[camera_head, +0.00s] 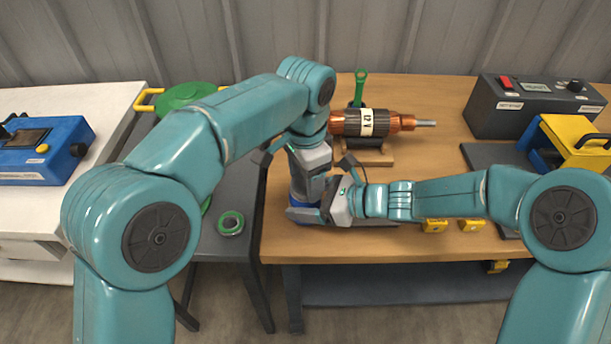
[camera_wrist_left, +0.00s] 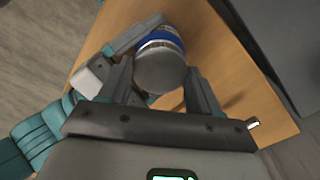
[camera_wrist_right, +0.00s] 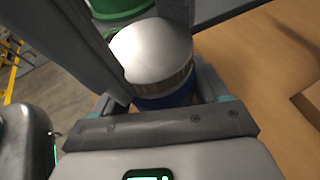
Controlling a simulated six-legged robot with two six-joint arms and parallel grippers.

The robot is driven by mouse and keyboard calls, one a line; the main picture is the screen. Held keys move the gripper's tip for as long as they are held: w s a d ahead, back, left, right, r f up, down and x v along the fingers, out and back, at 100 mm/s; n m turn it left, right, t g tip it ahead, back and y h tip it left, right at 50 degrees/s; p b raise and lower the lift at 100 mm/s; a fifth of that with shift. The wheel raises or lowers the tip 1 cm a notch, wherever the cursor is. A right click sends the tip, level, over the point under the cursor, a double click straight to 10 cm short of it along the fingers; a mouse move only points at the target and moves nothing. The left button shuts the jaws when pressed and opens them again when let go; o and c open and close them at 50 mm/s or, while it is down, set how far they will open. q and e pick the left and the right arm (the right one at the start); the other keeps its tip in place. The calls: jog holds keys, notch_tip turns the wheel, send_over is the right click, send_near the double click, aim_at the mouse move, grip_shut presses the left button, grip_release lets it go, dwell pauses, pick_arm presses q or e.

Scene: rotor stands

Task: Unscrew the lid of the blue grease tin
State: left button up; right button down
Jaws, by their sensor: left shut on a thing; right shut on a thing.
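The blue grease tin (camera_head: 296,198) stands near the left edge of the wooden table, mostly hidden by my grippers. Its grey metal lid (camera_wrist_left: 160,72) faces the camera in the left wrist view. The lid (camera_wrist_right: 150,48) also shows above the blue body (camera_wrist_right: 168,98) in the right wrist view and sits on the tin. My left gripper (camera_head: 305,190) points down from above, shut on the lid, with a finger on each side. My right gripper (camera_head: 306,213) comes in from the right, low down, shut on the tin's body.
A copper-wound rotor (camera_head: 365,122) rests on a stand behind, with a green-handled tool (camera_head: 360,85) beside it. Yellow blocks (camera_head: 434,225) lie right of my grippers. A green-rimmed roll (camera_head: 231,222) lies on the grey table at left. A grey meter box (camera_head: 530,105) stands back right.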

pick_arm(q)
jog(key=shift+n, duration=0.9)
jog(key=o, duration=1)
jog(key=shift+o, duration=0.9)
jog(key=shift+d, duration=0.1)
jog(key=shift+s, duration=0.1)
